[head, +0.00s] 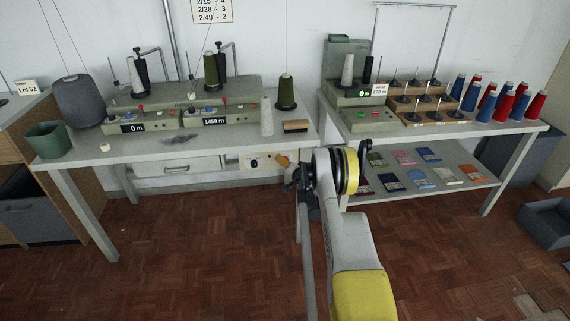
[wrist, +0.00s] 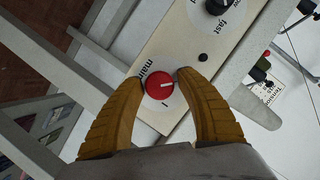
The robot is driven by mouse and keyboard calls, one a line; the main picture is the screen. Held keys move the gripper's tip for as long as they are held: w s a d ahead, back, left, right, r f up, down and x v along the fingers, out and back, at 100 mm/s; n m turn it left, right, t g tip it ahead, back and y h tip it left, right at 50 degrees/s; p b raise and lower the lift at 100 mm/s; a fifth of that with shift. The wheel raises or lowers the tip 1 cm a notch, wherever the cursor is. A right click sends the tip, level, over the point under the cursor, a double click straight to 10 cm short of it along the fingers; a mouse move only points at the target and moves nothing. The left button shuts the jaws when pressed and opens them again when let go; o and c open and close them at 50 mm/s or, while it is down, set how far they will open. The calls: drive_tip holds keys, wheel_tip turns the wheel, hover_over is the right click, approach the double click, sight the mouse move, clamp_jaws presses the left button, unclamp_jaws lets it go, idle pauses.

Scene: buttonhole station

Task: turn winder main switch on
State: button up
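The winder main switch (wrist: 158,87) is a round red knob with a white pointer line, on a cream panel (wrist: 185,42). The word "main" is printed beside it and an "I" mark below it in the wrist view. The pointer points right, not at the "I". My gripper (wrist: 161,75) has its two ochre fingers spread on either side of the knob, tips close to its edges. Whether they touch it cannot be told. In the head view my gripper (head: 283,162) is at the panel (head: 256,162) under the table's front edge; the switch is hidden there.
A black speed knob (wrist: 218,5) marked "fast" and a small black button (wrist: 202,57) share the panel. Above it is the winder table (head: 220,143) with cones and counters. A second table (head: 430,125) stands at right. The floor in front is clear.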

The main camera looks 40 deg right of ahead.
drive_tip(key=c, duration=0.8)
drive_tip(key=shift+o, duration=0.2)
drive_tip(key=shift+m+t, duration=0.3)
drive_tip(key=shift+m, duration=0.2)
drive_tip(key=o, duration=1.2)
drive_tip(key=shift+s, duration=0.1)
drive_tip(key=v, duration=1.2)
